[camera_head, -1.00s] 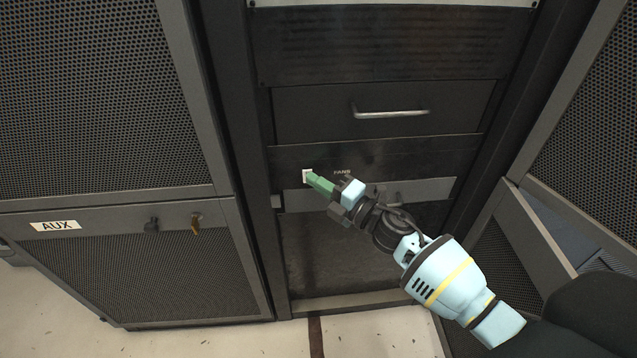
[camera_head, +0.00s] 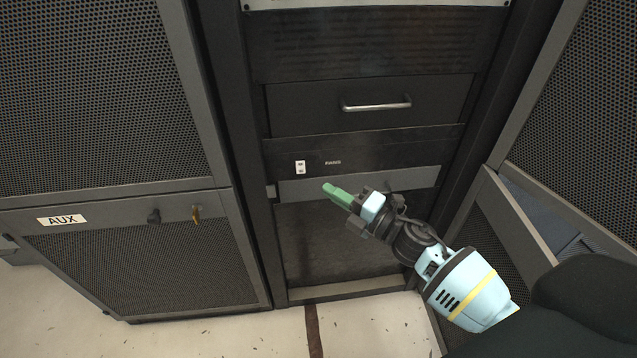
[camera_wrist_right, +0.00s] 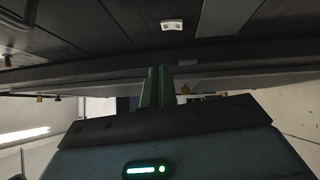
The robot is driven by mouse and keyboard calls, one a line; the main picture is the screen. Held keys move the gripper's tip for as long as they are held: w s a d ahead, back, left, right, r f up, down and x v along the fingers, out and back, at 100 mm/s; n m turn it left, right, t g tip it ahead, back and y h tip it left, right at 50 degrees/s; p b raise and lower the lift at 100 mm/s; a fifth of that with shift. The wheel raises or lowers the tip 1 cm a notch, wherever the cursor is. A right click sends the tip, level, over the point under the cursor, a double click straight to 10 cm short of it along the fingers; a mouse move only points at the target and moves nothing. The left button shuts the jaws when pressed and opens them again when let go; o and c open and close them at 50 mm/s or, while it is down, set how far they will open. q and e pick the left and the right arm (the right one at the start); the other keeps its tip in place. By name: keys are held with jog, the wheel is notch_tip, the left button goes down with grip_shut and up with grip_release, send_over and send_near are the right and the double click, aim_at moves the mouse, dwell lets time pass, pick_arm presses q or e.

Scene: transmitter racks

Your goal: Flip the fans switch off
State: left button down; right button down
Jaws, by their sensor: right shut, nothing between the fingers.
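The fans switch (camera_head: 300,167) is a small white plate with dark marks on a black rack panel, left of the small FANS label (camera_head: 333,162). It also shows near the top of the right wrist view (camera_wrist_right: 172,25). Its lever position is too small to tell. My right gripper (camera_head: 328,189), with green fingers, is shut and empty. It is below and right of the switch, in front of the grey strip, and apart from the switch. The green fingers also show in the right wrist view (camera_wrist_right: 157,88). My left gripper is not in view.
A drawer with a metal handle (camera_head: 376,104) is above the switch panel. An open grey panel (camera_head: 520,215) is at right. Pale floor lies below.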

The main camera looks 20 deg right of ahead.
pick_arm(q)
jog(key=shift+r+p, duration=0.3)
pick_arm(e)
jog(key=shift+r+v, duration=0.2)
jog(key=shift+v, duration=0.85)
jog(key=shift+r+v, duration=0.25)
jog(key=shift+v, duration=0.8)
jog(key=shift+a, duration=0.1)
